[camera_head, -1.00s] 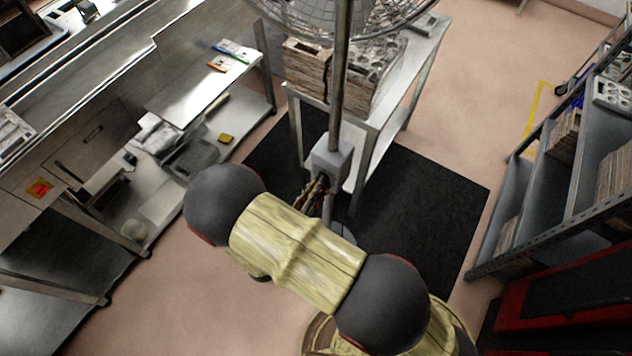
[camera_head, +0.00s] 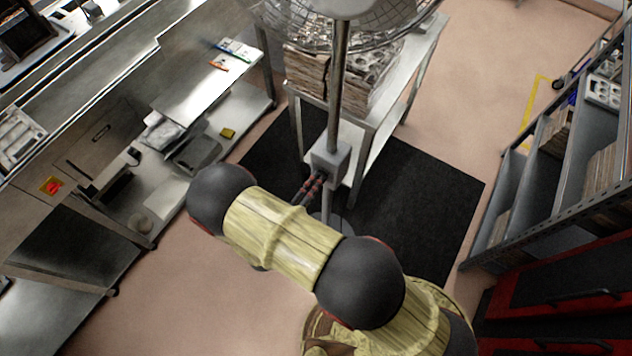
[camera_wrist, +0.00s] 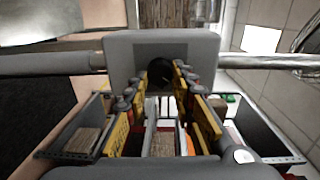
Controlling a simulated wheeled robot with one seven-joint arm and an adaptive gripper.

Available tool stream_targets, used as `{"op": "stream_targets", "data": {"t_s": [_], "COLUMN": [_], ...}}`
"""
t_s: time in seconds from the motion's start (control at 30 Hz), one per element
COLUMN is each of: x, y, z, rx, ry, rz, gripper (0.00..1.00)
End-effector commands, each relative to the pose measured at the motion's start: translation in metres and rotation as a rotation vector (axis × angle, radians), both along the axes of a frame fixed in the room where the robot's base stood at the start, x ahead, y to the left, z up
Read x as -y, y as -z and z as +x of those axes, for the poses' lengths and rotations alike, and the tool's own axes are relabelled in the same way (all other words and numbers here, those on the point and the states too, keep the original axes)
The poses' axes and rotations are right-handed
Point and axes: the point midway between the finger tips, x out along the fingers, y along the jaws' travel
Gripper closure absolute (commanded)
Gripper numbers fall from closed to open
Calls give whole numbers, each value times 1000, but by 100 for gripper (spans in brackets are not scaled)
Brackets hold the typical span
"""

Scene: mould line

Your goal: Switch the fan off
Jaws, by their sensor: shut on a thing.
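The fan stands on a pole; its wire cage (camera_head: 385,28) shows at the top of the head view. A grey control box (camera_head: 331,158) sits on the pole, and it also shows in the wrist view (camera_wrist: 118,48). A dark round knob (camera_wrist: 160,70) is on the near face of the box, partly hidden by my fingers. My gripper (camera_head: 318,177) reaches the box's near side. In the wrist view my gripper (camera_wrist: 166,80) has its yellow-and-black fingers on both sides of the knob, shut on it. The knob's setting cannot be read.
A metal table (camera_head: 388,108) with stacked moulds stands behind the pole. Steel benches (camera_head: 200,85) run along the left. A shelf rack (camera_head: 520,195) stands at the right. A black mat (camera_head: 420,200) lies under the fan, with open floor around it.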

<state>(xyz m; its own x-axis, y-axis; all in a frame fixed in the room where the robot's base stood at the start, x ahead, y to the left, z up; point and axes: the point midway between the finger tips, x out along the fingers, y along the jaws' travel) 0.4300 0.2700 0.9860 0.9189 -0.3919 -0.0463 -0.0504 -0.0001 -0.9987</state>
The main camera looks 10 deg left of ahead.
Motion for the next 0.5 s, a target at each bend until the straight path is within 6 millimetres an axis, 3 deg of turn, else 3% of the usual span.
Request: {"op": "stream_targets", "data": {"t_s": [0.5], "x": [-3], "y": [-1], "z": [1], "rx": [-164], "ry": [-3], "rz": [-393], "gripper": [100]}}
